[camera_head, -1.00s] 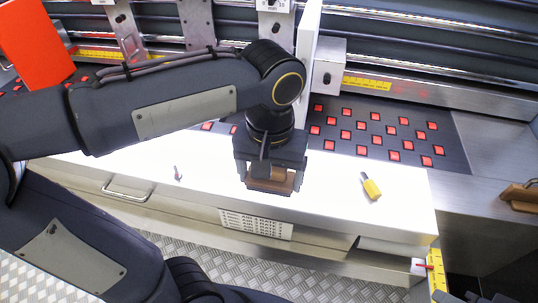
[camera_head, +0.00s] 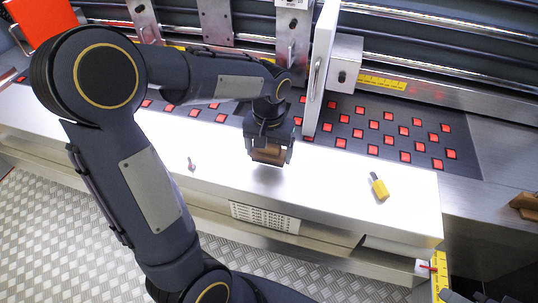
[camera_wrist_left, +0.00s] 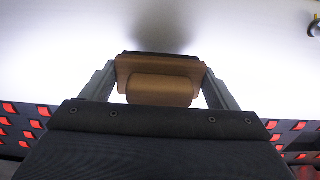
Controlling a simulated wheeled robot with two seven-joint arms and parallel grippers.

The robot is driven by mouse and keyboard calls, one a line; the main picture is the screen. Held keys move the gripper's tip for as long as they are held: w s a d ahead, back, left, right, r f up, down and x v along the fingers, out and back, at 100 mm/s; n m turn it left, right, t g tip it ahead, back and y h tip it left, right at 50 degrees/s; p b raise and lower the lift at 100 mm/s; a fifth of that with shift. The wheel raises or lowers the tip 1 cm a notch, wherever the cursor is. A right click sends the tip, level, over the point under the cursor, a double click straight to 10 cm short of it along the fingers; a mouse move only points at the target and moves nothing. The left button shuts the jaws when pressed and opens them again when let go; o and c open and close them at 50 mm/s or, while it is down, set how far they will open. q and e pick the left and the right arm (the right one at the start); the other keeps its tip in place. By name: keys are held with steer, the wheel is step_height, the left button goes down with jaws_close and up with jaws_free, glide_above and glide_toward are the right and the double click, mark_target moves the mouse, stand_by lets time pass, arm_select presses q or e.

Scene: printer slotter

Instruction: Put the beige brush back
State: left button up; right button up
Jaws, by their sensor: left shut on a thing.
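The beige brush (camera_head: 268,154), a brown-beige block with a rounded grip, is held in my left gripper (camera_head: 270,158) over the bright white work surface. In the left wrist view the brush (camera_wrist_left: 160,88) sits between the two fingers, with a dark strip along its far edge. My left gripper (camera_wrist_left: 158,85) is shut on it. A soft shadow shows on the surface beyond the brush; I cannot tell how high it is held. My right gripper is not in view.
A yellow-handled tool (camera_head: 379,188) and a small dark pin-like item (camera_head: 191,163) lie on the white surface (camera_head: 330,190). Behind is a dark panel with red squares (camera_head: 404,156) and an upright white plate (camera_head: 321,70). Brown wooden pieces (camera_head: 524,203) lie at the right edge.

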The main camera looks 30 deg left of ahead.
mark_target(269, 146)
arm_select(q)
steer(key=shift+f, duration=1.2)
steer(key=shift+f, duration=0.1)
steer(key=o, duration=0.9)
step_height(269, 146, up, 12)
steer(key=shift+s+r, duration=0.1)
steer(key=shift+s, duration=0.05)
steer(key=s+d+f+t+h, duration=0.1)
steer(key=s+t, duration=0.1)
steer(key=s, duration=0.3)
steer(key=s+d+f+t+h, duration=0.1)
steer(key=s, duration=0.5)
steer(key=s+d+f+m+t+h, duration=0.1)
steer(key=s+d+f+t, duration=0.1)
steer(key=s, duration=0.3)
steer(key=shift+s+d+t+h, duration=0.1)
steer(key=shift+s+t+h, duration=0.2)
steer(key=shift+s+h, duration=0.1)
